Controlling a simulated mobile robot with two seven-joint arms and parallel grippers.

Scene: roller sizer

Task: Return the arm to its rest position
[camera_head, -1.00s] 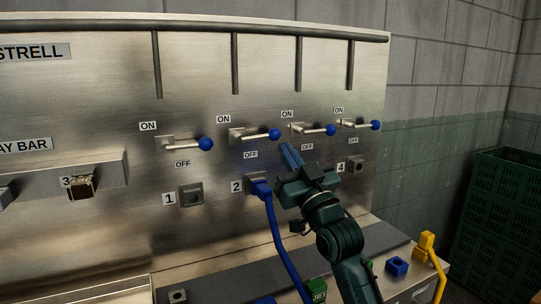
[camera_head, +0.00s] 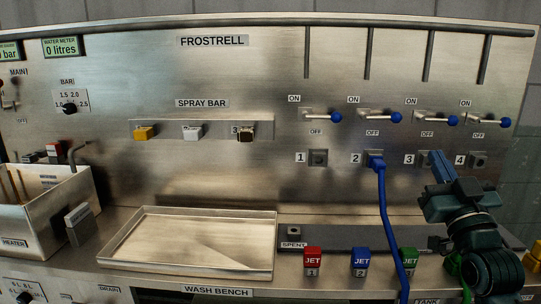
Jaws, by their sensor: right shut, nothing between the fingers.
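My right gripper (camera_head: 439,166) is in front of the steel panel (camera_head: 240,85) at the right, its fingers shut, empty and pointing up-left. It hides most of the outlet by label 3. My right arm comes in from the lower right. A blue hose plug (camera_head: 375,161) sits at outlet 2, and its hose hangs down over the bench front. Outlet 1 (camera_head: 318,158) and outlet 4 (camera_head: 477,159) show no plug. A row of levers with blue knobs (camera_head: 394,118) points right above the outlets. My left gripper is out of view.
A shallow steel tray (camera_head: 130,222) lies on the wash bench, with the heater tank (camera_head: 45,222) at left. Red (camera_head: 313,260), blue (camera_head: 360,260) and green (camera_head: 408,258) jet blocks stand along the front, the green one near my arm. A yellow piece (camera_head: 534,258) is at far right.

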